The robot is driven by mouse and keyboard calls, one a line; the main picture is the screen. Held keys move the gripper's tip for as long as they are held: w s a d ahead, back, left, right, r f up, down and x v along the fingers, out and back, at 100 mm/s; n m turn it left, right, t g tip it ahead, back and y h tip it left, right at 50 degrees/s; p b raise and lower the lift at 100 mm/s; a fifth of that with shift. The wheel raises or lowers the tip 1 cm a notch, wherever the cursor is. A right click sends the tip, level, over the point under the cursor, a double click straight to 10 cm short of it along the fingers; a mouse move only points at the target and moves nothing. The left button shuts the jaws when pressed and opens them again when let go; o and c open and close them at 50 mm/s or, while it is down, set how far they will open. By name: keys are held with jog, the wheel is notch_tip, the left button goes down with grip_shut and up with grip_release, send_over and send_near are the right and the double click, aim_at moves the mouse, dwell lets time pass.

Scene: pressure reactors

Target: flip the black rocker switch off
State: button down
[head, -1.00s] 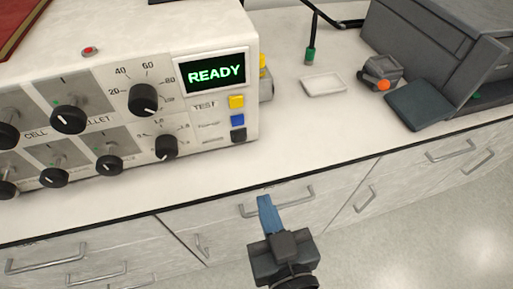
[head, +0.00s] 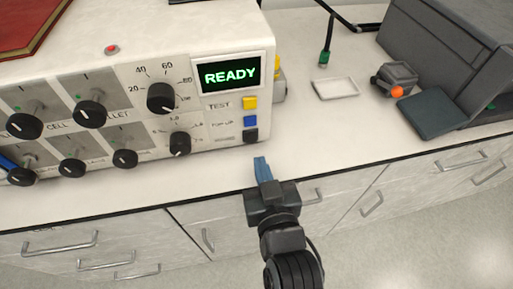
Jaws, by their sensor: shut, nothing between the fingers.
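The black rocker switch (head: 250,136) shows as a small dark square at the lower right corner of the white instrument's front panel, below a blue button (head: 250,120) and a yellow button (head: 250,103). Its tilt is too small to tell. My gripper (head: 262,160) is shut and empty, with its blue fingers together. The fingertips show just below and slightly right of the black switch in the picture, over the front part of the counter. A visible gap separates them from the switch in this view.
The white instrument (head: 218,143) has several black knobs and a lit display (head: 229,75) reading READY. A white tray (head: 335,88), a small grey device with an orange knob (head: 397,78) and a large grey machine (head: 450,45) stand to the right. The counter (head: 340,135) between is clear.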

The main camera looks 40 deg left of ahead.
aim_at(256, 153)
jog(key=x, duration=0.4)
jog(key=shift+w+a+f+p, duration=0.1)
jog(key=shift+w+a+p, duration=0.15)
jog(key=shift+a+p, duration=0.05)
jog(key=shift+w+a+f+b, duration=0.1)
jog(key=shift+f+b, duration=0.3)
jog(key=shift+b, duration=0.8)
jog(key=shift+r, duration=0.35)
jog(key=shift+s+d, duration=0.3)
jog(key=shift+d, duration=0.1)
jog(key=f+v, duration=0.1)
jog(key=v, duration=0.5)
jog(key=shift+s+d+r+y, duration=0.3)
jog(key=shift+r, duration=0.1)
jog(key=shift+d, duration=0.1)
